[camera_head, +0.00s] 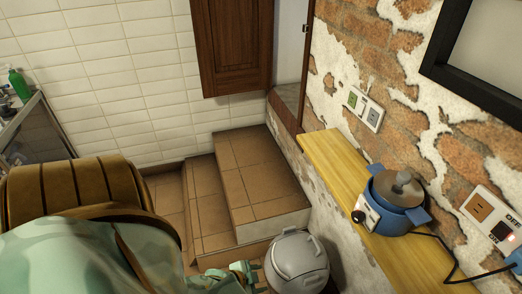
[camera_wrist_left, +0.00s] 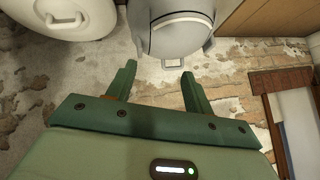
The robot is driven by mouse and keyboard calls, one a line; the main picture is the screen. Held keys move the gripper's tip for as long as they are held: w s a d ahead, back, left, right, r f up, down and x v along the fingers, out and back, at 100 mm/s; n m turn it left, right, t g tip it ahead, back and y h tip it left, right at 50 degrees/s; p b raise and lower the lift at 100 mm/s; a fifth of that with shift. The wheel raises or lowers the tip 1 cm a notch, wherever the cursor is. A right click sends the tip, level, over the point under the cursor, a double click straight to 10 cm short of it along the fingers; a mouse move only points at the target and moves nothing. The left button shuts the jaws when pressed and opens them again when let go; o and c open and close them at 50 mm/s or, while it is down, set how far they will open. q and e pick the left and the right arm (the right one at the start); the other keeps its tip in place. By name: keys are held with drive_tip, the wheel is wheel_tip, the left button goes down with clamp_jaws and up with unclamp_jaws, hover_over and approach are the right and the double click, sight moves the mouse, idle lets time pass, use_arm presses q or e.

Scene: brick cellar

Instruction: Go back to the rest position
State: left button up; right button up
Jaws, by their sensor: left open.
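My left gripper (camera_head: 258,277) shows at the bottom middle of the head view, low beside a grey lidded container (camera_head: 297,262). In the left wrist view the two green fingers of the gripper (camera_wrist_left: 159,70) stand apart with nothing between them. The grey container (camera_wrist_left: 181,38) is just beyond the fingertips there; I cannot tell whether they touch it. My right gripper is not in view. My own green arm and brown-gold part cover the lower left of the head view.
A wooden shelf (camera_head: 338,165) along the brick wall carries a blue pot (camera_head: 398,212) with a cord. Tiled steps (camera_head: 255,190) rise behind the container. A counter with a green bottle (camera_head: 18,84) is at far left. A white rounded container (camera_wrist_left: 60,15) is top left in the wrist view.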

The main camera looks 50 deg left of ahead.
use_arm(q)
drive_tip(key=shift+f, duration=0.1)
idle(0.5)
drive_tip(key=s+f+n+g+y, duration=0.1)
drive_tip(key=s+f+g, duration=0.1)
drive_tip(key=s+f, duration=0.45)
drive_tip(key=s+f+g, duration=0.3)
drive_tip(key=s, duration=0.7)
drive_tip(key=s+d+f+n+g, duration=0.1)
drive_tip(key=s+d+f+g, duration=0.2)
drive_tip(key=s+d, duration=0.4)
drive_tip(key=s, duration=0.4)
drive_tip(key=shift+d+f, duration=0.15)
drive_tip(key=shift+d, duration=0.25)
